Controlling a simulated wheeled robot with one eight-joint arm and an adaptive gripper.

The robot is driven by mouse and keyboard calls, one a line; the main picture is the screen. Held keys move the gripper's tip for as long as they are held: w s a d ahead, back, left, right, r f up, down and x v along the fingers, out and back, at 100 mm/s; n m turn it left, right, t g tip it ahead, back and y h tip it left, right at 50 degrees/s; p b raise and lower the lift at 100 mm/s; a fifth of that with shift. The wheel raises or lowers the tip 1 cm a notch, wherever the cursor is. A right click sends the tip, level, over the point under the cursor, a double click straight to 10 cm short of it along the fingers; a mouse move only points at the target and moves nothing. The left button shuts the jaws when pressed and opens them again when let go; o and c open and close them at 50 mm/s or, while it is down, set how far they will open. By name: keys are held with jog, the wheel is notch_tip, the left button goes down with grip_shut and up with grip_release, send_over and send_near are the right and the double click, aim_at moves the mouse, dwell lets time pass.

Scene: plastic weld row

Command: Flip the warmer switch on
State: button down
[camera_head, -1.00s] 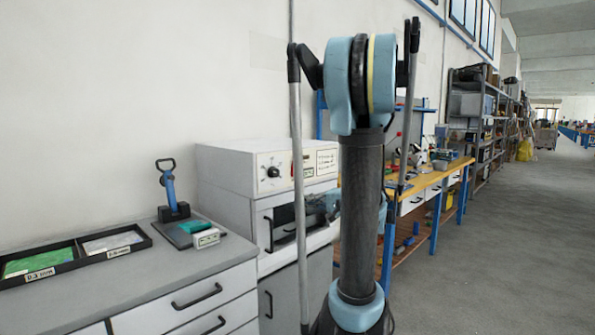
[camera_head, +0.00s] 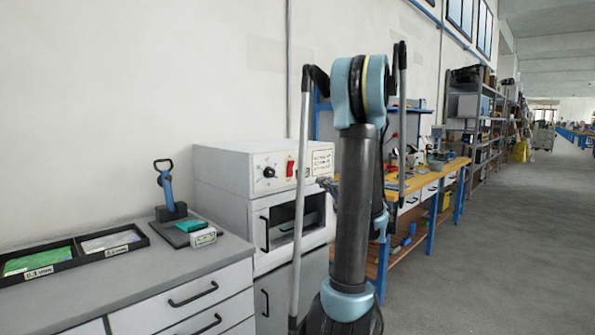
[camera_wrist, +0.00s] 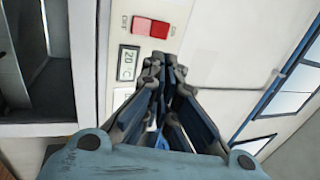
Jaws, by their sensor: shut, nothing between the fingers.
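The warmer is a pale box (camera_head: 225,170) on a grey cabinet, with a black knob (camera_head: 269,172) and a red rocker switch (camera_head: 290,168) on its front panel. In the wrist view the red switch (camera_wrist: 151,27) lies between printed OFF and ON labels. I cannot tell which side is pressed in. A small display (camera_wrist: 128,63) sits beside it, seeming to read 20 °C. My gripper (camera_wrist: 165,62) is shut and empty, its tips close to the panel by the display and apart from the switch in the picture. In the head view my gripper (camera_head: 328,186) is partly hidden by my arm.
The warmer's dark chamber (camera_head: 284,222) is below the panel. On the left, a grey counter (camera_head: 120,285) holds a blue-handled tool (camera_head: 167,190) and a tray of plastic pieces (camera_head: 70,272). A workbench (camera_head: 440,176) stands behind my arm. The floor on the right is clear.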

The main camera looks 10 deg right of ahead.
aim_at(294, 163)
jog(key=x, duration=1.4)
jog(key=shift+f, duration=0.1)
jog(key=shift+a, duration=0.1)
